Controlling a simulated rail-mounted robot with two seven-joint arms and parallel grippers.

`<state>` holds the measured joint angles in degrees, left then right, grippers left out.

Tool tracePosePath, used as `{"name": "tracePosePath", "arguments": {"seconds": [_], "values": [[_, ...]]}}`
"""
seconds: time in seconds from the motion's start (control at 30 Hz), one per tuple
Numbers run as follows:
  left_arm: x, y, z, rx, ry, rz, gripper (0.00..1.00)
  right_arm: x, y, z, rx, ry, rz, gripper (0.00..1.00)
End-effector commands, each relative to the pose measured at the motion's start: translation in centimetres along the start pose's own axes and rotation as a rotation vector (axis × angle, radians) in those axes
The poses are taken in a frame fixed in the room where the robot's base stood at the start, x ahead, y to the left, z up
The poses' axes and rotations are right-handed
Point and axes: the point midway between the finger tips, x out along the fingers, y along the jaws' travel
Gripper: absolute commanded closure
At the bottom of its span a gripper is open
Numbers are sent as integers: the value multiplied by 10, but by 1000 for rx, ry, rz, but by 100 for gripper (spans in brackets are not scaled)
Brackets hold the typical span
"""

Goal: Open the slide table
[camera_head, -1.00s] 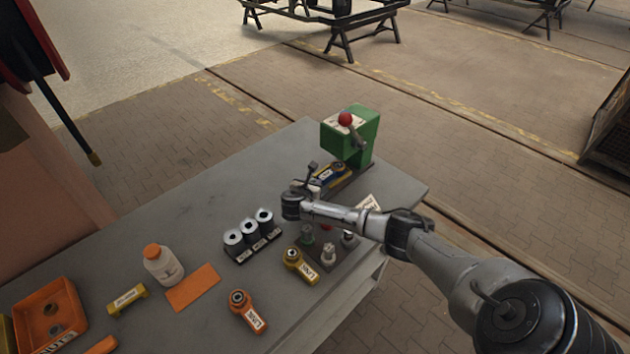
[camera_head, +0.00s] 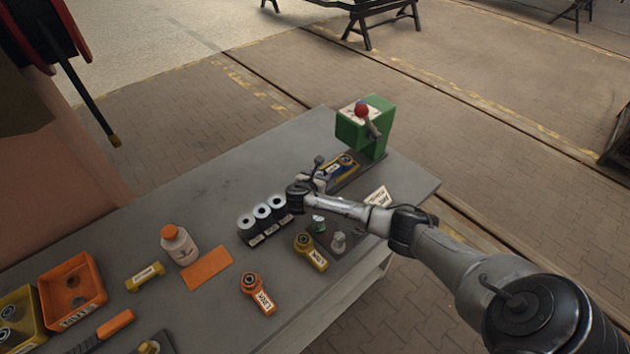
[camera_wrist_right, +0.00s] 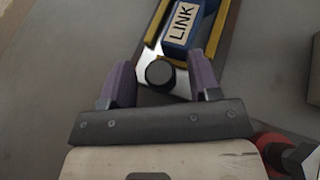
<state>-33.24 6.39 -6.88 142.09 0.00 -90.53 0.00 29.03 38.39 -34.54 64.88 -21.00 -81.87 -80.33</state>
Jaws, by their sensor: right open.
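The slide table (camera_head: 345,172) is a dark rail at the foot of the green press (camera_head: 362,130). It carries a yellow fixture with a blue part labelled LINK (camera_wrist_right: 188,25). In the right wrist view, a round black knob (camera_wrist_right: 160,74) sits on a silver plate at its near end. My right gripper (camera_head: 318,182) is over this near end. In the wrist view, its purple fingers (camera_wrist_right: 162,80) are open, one on each side of the knob, with gaps between. My left gripper is not in view.
A plate with grey-green posts (camera_head: 338,242) lies below the forearm. A yellow link (camera_head: 310,250) and an orange link (camera_head: 256,291) lie nearer. The bench's back left is clear.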

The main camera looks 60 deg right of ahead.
Motion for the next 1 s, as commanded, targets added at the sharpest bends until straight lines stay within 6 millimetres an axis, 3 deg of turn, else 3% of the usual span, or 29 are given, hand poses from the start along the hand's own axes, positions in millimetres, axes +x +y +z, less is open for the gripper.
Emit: {"name": "tracePosePath", "arguments": {"seconds": [0.17,0.6,0.8,1.0], "values": [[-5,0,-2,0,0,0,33,-20,0,1,-1,1,4,43],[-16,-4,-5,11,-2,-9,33,-104,1,1,0,1,4,43],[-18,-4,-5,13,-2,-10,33,-127,0,0,0,2,2,43],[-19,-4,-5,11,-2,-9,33,-136,0,0,-1,0,1,43]]}}
